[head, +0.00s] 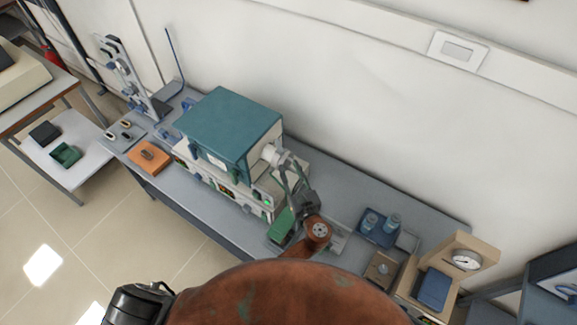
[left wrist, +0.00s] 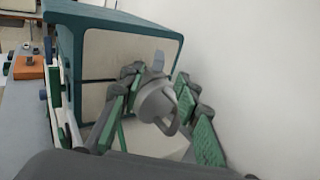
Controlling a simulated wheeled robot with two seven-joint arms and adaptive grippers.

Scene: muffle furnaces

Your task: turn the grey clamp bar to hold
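My left gripper (head: 287,172) is at this fitting. Its green-padded fingers (left wrist: 158,88) lie on both sides of the grey piece; the frames do not show whether they press on it. My right gripper is not in view.
The wall runs close behind the furnace. Blue-lidded jars on a blue tray (head: 380,228) and a wooden stand with a dial (head: 459,261) are on the right. An orange block (head: 149,157) and a metal stand (head: 128,75) are on the left. Bench between furnace and tray is partly free.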

